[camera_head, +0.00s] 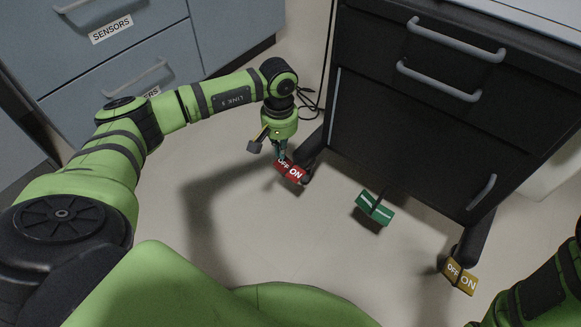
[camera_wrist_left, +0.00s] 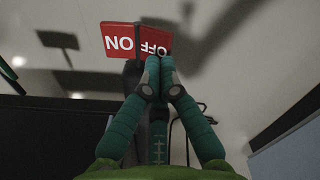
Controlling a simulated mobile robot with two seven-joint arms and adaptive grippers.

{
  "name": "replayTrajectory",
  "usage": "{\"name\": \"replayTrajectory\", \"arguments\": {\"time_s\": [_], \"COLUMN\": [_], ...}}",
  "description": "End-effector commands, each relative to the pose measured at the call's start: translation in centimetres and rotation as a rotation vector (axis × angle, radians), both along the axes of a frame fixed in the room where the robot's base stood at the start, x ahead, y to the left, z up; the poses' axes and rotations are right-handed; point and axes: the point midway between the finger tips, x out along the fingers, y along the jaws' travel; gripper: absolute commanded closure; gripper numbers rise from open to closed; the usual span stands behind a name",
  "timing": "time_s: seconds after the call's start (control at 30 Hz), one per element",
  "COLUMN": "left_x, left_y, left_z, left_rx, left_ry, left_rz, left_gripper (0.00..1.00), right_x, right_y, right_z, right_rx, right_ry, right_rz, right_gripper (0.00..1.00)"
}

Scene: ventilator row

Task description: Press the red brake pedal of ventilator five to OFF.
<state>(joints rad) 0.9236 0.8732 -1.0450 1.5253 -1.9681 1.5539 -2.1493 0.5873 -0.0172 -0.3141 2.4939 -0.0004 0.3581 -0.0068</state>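The red brake pedal (camera_head: 293,173) is at the foot of a dark cabinet's left leg, near the floor. It is marked OFF on its left half and ON on its right half. In the left wrist view the red pedal (camera_wrist_left: 120,41) appears with its lettering upside down. My left gripper (camera_head: 280,155) is right at the OFF half, pointing down. In the left wrist view its fingertips (camera_wrist_left: 159,62) are together and overlap the lower edge of the OFF half; I cannot tell whether they touch it. Nothing shows between the fingers. My right gripper is out of view.
A green pedal (camera_head: 375,208) is under the middle of the dark cabinet (camera_head: 430,110), and a yellow OFF/ON pedal (camera_head: 460,276) is at its right leg. Blue-grey drawers (camera_head: 120,50) stand at the upper left. Black cables (camera_head: 311,100) hang behind my left wrist. The floor between is clear.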

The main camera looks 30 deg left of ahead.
Motion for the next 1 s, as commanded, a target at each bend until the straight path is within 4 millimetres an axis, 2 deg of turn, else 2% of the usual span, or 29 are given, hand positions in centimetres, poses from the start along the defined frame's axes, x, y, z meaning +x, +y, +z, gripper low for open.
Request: {"name": "replayTrajectory", "arguments": {"time_s": [0.47, 1.0], "left_x": [0.0, 0.0], "left_y": [0.0, 0.0], "left_z": [-0.2, -1.8], "left_rx": [0.0, 0.0], "left_ry": [0.0, 0.0], "left_rz": [0.0, 0.0], "left_gripper": [1.0, 1.0], "right_x": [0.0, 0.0], "right_y": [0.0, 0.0], "right_z": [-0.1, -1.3], "right_rx": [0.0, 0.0], "right_ry": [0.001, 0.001], "right_rz": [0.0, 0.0], "right_gripper": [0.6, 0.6]}}
